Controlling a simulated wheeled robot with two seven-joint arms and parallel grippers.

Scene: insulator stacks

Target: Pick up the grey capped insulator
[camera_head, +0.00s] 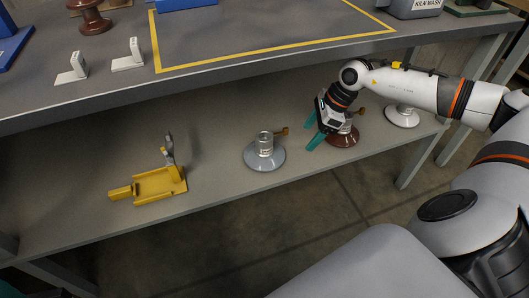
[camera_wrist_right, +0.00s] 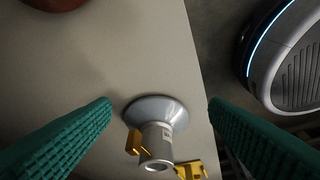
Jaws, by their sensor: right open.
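The grey capped insulator (camera_head: 265,155) stands upright on the lower shelf, a grey disc with a metal cap and a brass-coloured piece at its side. It also shows in the right wrist view (camera_wrist_right: 156,112), low between the fingers and apart from them. My right gripper (camera_head: 313,131) is open and empty, its teal fingers to the right of the grey insulator in the head view. A brown insulator (camera_head: 343,139) stands just behind the right gripper and is partly hidden by it.
A white insulator (camera_head: 402,117) stands farther right on the lower shelf (camera_head: 220,150). A yellow cradle (camera_head: 155,187) lies to the left. The upper tabletop (camera_head: 110,85) overhangs the back of the shelf, and a table leg (camera_head: 418,160) stands at right.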

